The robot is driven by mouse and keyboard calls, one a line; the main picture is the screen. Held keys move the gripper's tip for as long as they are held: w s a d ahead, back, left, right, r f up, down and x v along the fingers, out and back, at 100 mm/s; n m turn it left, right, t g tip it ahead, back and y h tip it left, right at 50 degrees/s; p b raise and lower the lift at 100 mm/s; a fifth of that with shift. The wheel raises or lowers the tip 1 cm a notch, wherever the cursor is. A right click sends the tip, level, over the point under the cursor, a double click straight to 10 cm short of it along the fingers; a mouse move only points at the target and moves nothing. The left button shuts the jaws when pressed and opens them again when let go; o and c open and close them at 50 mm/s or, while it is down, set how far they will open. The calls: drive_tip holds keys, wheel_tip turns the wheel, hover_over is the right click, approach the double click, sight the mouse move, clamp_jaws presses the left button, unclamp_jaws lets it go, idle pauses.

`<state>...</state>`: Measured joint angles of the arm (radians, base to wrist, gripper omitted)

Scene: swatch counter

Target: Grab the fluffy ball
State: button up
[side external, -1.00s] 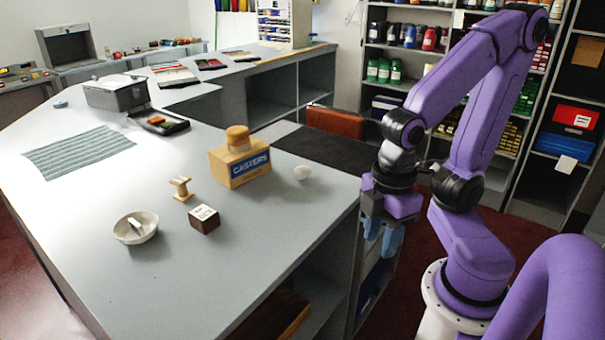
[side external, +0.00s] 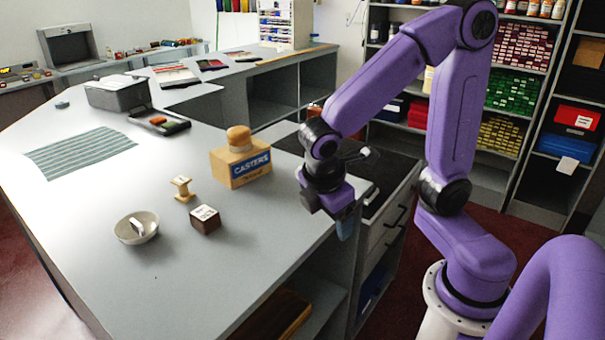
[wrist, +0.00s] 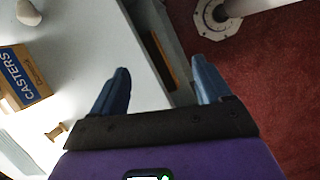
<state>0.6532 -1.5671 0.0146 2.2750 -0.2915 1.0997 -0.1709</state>
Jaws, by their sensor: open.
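The fluffy ball is the small white rounded lump (wrist: 28,12) at the top left of the wrist view, on the grey counter. In the side view it is hidden, or nearly so, behind my gripper. My gripper (side external: 342,222) hangs near the counter's right edge, fingers pointing down. In the wrist view its two blue fingers (wrist: 160,68) are spread apart with nothing between them. They straddle the counter edge and the floor, well to the right of the ball.
A CASTERS box (side external: 240,168) with a round wooden top stands near the ball. A wooden spool (side external: 182,189), a dark block with a white top (side external: 205,219) and a white bowl (side external: 136,228) sit farther left. The counter (side external: 90,225) is clear at the front.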

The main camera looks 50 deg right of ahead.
drive_tip(key=w+d+n+h, duration=0.1)
drive_tip(key=w+h, duration=0.2)
drive_tip(key=w, duration=0.3)
drive_tip(key=w+d+f+n+h, duration=0.1)
drive_tip(key=w+d+h, duration=0.1)
drive_tip(key=w, duration=0.5)
drive_tip(key=w+d+f+n+h, duration=0.1)
drive_tip(key=w+d+h, duration=0.1)
drive_tip(key=w+h, duration=0.2)
drive_tip(key=shift+w+d+f+g, duration=0.15)
drive_tip(key=shift+w+g, duration=0.15)
drive_tip(key=shift+w, duration=1.35)
drive_tip(key=shift+w+d+n, duration=0.3)
drive_tip(key=shift+w+d, duration=0.05)
drive_tip(key=shift+w, duration=0.1)
drive_tip(key=x, duration=1.2)
drive_tip(key=shift+d, duration=0.15)
drive_tip(key=shift+w+r+x, duration=0.1)
drive_tip(key=shift+w+x, duration=0.05)
drive_tip(key=shift+x, duration=0.7)
drive_tip(key=shift+w+r+x, duration=0.1)
drive_tip(key=shift+x, duration=0.75)
drive_tip(key=shift+w+r+x, duration=0.1)
drive_tip(key=shift+w+x, duration=0.05)
drive_tip(key=shift+x, duration=0.75)
drive_tip(key=shift+d, duration=0.1)
drive_tip(key=shift+h, duration=0.3)
drive_tip(key=c, duration=1)
drive_tip(key=shift+r, duration=0.15)
